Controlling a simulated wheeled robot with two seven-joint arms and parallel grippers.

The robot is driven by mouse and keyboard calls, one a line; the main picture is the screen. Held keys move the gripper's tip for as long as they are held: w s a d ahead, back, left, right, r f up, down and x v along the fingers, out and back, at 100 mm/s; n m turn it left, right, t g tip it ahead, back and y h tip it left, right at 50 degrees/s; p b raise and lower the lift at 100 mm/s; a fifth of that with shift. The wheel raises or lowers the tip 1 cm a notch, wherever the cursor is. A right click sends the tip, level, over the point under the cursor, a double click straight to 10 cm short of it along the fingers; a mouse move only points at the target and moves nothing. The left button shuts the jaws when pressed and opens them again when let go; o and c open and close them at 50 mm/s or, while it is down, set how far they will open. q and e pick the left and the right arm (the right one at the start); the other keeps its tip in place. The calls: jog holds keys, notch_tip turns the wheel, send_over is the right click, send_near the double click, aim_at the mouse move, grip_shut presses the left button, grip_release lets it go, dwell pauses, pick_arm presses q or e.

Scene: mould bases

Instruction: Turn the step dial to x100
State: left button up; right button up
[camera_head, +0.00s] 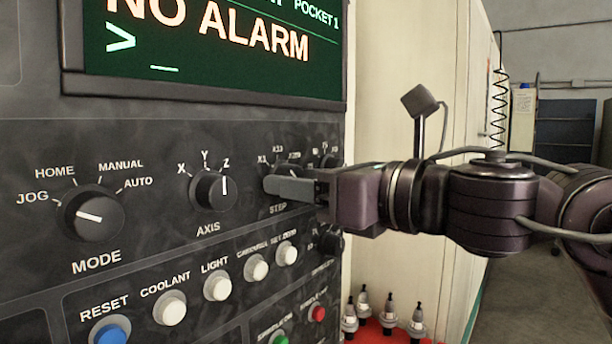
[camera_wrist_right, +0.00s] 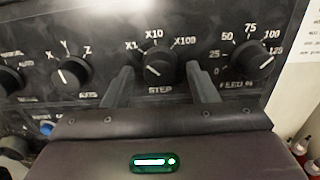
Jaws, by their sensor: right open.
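The step dial (camera_wrist_right: 160,66) is a round black knob with a white pointer line, below the labels X1, X10 and X100. In the right wrist view its pointer slants to the upper left, apparently toward X1. My right gripper (camera_wrist_right: 160,82) is open, with one finger on each side of the dial. I cannot tell whether either finger touches it. In the head view my right gripper (camera_head: 288,187) reaches in from the right to the panel and hides most of the step dial. My left gripper is out of view.
The axis dial (camera_head: 213,190) and mode dial (camera_head: 93,213) sit to the left. The feed dial (camera_wrist_right: 252,61) is close on the right. Round buttons, such as the light button (camera_head: 217,286), line the panel below. Tool holders (camera_head: 388,316) stand on red at the lower right.

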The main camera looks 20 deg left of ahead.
jog(key=shift+c, duration=0.4)
jog(key=c, duration=0.9)
jog(key=shift+m, duration=0.3)
jog(key=m+p, duration=0.1)
jog(key=m, duration=1.6)
jog(key=shift+s+r, duration=0.1)
jog(key=shift+r, duration=0.05)
